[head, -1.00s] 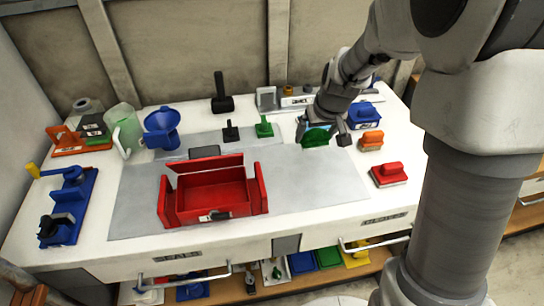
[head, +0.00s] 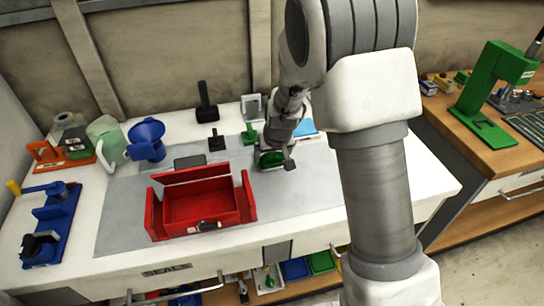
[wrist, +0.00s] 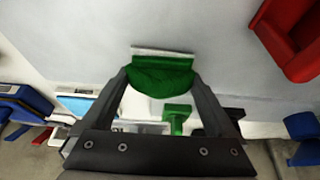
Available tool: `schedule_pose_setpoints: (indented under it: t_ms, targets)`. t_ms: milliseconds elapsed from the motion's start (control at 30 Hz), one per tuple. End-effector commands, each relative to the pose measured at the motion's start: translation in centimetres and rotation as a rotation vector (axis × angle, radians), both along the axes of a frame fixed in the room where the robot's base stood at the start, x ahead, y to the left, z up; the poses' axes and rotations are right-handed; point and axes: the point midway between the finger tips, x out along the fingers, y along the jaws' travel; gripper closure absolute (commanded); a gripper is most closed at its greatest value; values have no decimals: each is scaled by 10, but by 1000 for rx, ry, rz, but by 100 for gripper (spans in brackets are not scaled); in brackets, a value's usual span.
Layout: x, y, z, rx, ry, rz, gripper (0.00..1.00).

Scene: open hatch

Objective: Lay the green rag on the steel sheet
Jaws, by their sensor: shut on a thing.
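The green rag (head: 268,159) is a bunched dark-green piece in my gripper (head: 275,164) in the head view. In the wrist view the rag (wrist: 160,77) sits between the two fingertips of my gripper (wrist: 161,86), with a pale strip along its far edge. The steel sheet (head: 300,198) is a flat grey plate on the white bench. The gripper is over the sheet's back right part, right of the red box; I cannot tell whether the rag touches the sheet. The sheet also fills much of the upper wrist view (wrist: 90,30).
An open red box (head: 202,203) stands on the sheet. Behind it are a small black tool (head: 216,143) and a green-handled tool (head: 249,134). The sheet's front right part is clear.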

Motion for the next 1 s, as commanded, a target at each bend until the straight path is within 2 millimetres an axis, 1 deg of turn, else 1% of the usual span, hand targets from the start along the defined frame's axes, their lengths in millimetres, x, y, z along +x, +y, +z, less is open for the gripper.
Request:
schedule_pose_setpoints:
  t_ms: [167,200,233,467,633,767,1000]
  targets:
    - [0,0,-4,0,0,0,60]
    - [0,0,-4,0,0,0,6]
    - [0,0,-3,0,0,0,0]
    - [0,0,-2,0,1,0,0]
    - [-1,0,6,0,-1,1,0]
    - [-9,-1,25,1,-3,1,0]
    - [-27,-5,71,1,-4,1,0]
